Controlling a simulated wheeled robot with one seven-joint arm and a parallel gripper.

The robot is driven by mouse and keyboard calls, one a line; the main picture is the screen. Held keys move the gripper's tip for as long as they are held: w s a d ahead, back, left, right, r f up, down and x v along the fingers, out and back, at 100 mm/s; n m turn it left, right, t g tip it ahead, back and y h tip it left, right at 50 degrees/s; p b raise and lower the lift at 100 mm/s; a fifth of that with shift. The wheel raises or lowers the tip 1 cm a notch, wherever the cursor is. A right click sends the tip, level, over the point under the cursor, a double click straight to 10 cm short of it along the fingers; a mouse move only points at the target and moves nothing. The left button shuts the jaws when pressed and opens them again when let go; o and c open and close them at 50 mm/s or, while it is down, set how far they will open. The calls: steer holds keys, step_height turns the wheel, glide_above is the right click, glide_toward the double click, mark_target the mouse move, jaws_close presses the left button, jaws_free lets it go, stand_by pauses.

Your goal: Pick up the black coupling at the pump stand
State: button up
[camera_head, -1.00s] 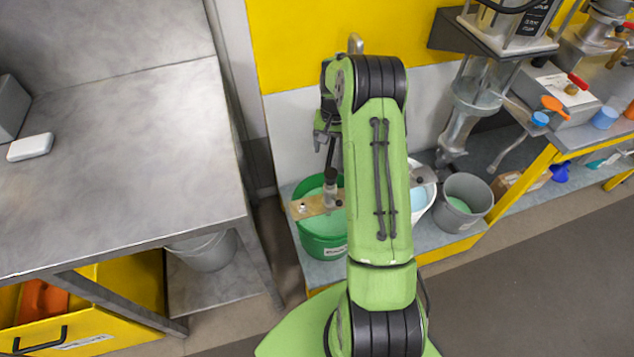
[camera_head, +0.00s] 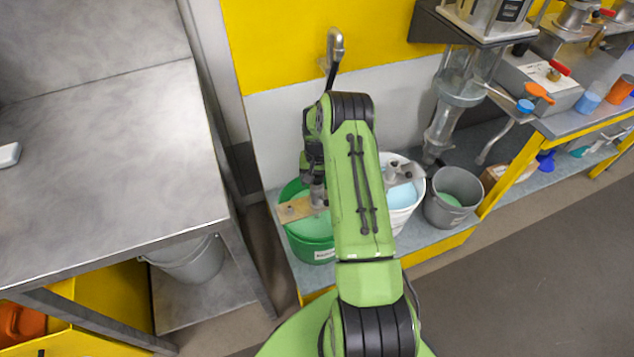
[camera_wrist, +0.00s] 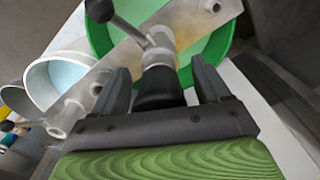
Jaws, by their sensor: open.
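The black coupling (camera_wrist: 158,88) is a dark, short cylinder around a grey metal shaft, seen in the wrist view above the green bucket (camera_wrist: 222,45). My gripper (camera_wrist: 160,68) is open, with one finger on each side of the coupling. Small gaps seem to show beside it; contact cannot be told for sure. In the head view, my gripper hangs at the left of my green arm over the green bucket (camera_head: 312,248), and the coupling is mostly hidden there.
A metal plate (camera_wrist: 125,50) with a dark lever spans the bucket. A white bucket (camera_head: 402,212) with pale blue liquid and a grey bucket (camera_head: 455,198) stand to the right on a low shelf. A steel table (camera_head: 110,170) is at left. A yellow-and-white wall stands close behind.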

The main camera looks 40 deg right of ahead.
steer(key=shift+r, duration=0.15)
steer(key=c, duration=1.4)
step_height(320, 180, up, 10)
steer(key=p, duration=0.2)
steer(key=shift+p, duration=0.3)
